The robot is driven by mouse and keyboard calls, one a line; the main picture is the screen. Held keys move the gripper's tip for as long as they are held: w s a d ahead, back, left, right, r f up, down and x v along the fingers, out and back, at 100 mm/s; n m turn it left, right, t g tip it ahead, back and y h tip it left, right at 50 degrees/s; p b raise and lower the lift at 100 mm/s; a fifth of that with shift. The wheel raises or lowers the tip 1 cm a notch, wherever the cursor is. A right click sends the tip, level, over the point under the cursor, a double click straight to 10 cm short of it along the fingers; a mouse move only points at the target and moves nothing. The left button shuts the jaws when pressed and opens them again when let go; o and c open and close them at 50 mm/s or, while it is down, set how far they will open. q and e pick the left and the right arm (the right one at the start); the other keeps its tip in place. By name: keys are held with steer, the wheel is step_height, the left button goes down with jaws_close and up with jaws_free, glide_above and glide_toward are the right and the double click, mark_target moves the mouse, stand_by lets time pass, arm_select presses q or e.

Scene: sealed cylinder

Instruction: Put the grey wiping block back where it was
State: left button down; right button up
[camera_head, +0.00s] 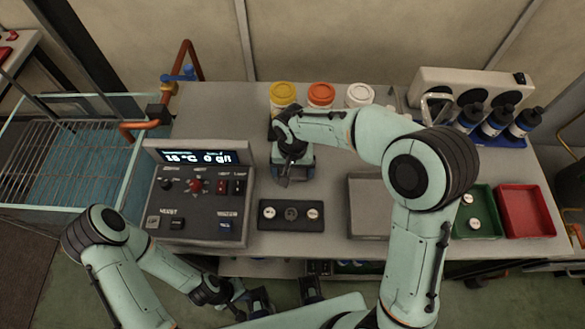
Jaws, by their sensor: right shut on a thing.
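My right gripper (286,178) is over the table between the control box and the grey tray, just in front of the yellow-lidded jar. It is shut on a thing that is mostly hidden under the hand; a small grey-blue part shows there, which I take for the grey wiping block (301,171). I cannot tell whether it touches the table. My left gripper (246,300) is low at the front, below the table's front edge and away from the objects; its fingers are too dark to read.
A control box (200,206) with a lit display stands at left. A dark holder (271,226) with several round pieces lies in front of my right gripper. Jars (321,95) stand behind. Right are a grey tray (353,232), a green tray (485,226), a red tray (524,211) and dark bottles (495,122).

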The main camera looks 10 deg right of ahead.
mark_target(293, 173)
steer(key=shift+f, duration=0.1)
steer(key=o, duration=0.7)
steer(key=shift+o, duration=0.2)
steer(key=shift+r, duration=0.3)
step_height(293, 173, up, 12)
steer(key=p, duration=0.1)
steer(key=shift+f, duration=0.15)
